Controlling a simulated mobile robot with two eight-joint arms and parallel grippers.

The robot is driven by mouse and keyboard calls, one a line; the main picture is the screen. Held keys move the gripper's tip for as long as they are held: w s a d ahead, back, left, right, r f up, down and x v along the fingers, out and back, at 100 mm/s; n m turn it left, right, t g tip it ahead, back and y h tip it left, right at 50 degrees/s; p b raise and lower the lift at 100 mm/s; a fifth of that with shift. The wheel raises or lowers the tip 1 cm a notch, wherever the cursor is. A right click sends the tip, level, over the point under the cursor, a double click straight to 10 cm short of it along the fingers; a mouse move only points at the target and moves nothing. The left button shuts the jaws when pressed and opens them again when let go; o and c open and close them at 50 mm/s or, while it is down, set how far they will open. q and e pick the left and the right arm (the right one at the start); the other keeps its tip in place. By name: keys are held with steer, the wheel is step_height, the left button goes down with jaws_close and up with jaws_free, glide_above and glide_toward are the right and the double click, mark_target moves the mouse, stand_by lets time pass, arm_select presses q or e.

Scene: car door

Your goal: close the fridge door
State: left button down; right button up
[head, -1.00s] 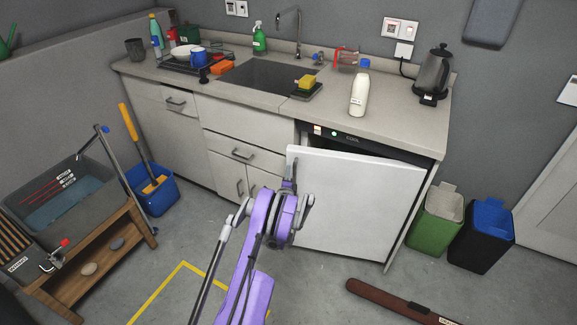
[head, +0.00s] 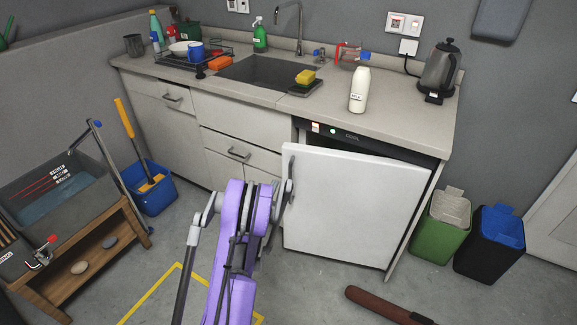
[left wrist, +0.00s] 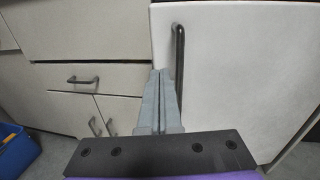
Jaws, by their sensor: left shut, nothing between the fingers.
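The fridge door (head: 355,210) is a white panel under the right part of the counter. It stands ajar, with a dark gap along its top edge below the fridge's control strip (head: 345,136). A dark upright handle (head: 291,167) is at its left edge. My left gripper (head: 279,190) is near that edge, partly hidden by my purple arm. In the left wrist view the gripper (left wrist: 161,72) is shut and empty, its tips just left of the handle (left wrist: 179,60) and low beside it. Whether the tips touch the door (left wrist: 235,75) I cannot tell. My right gripper is out of view.
Cabinets with a drawer (head: 245,125) are left of the fridge. A milk bottle (head: 359,90) and a kettle (head: 438,72) stand on the counter. Bins (head: 441,228) are right of the fridge. A brown bar-like object (head: 385,305) lies on the floor in front.

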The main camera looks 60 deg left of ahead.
mark_target(285, 164)
arm_select(q)
steer(key=x, duration=1.3)
steer(key=shift+w+a, duration=0.25)
steer(key=shift+w, duration=0.1)
